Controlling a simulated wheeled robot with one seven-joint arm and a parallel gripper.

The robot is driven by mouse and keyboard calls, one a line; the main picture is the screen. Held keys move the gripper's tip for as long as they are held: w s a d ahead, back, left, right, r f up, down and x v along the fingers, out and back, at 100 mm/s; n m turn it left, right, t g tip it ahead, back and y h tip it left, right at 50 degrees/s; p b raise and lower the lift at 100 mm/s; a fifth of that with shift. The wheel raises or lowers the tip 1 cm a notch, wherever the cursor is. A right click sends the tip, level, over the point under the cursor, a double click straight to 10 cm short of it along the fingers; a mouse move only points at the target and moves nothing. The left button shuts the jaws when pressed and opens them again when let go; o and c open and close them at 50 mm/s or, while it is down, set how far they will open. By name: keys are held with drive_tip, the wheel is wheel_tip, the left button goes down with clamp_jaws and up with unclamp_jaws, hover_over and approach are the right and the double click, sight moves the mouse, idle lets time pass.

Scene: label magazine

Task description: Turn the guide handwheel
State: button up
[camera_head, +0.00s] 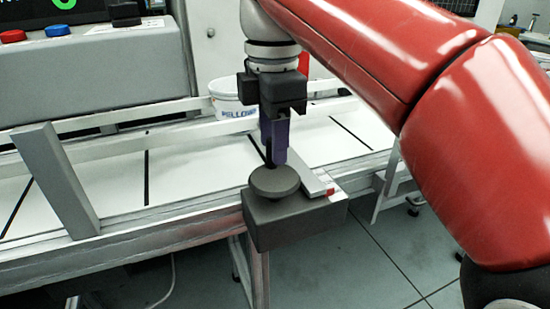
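The guide handwheel (274,181) is a dark grey round knob on top of a dark block (296,218) at the near edge of the conveyor. My gripper (276,160) points straight down just above and behind the handwheel, with its purple finger pads near the knob's upper side. The fingers look close together in this view, and one mostly hides the other. I cannot tell whether they touch the wheel or how far apart they are.
The white conveyor bed (110,185) with metal rails runs across the view. A white tub (229,98) stands behind my gripper. A slanted grey plate (55,180) rises at left. A control box with red (12,36) and blue (57,30) buttons stands at upper left.

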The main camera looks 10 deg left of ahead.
sight(274, 167)
drive_tip(key=shift+w+f+b, duration=0.2)
drive_tip(key=shift+f+b, duration=0.55)
drive_tip(key=shift+f, duration=0.4)
clamp_jaws()
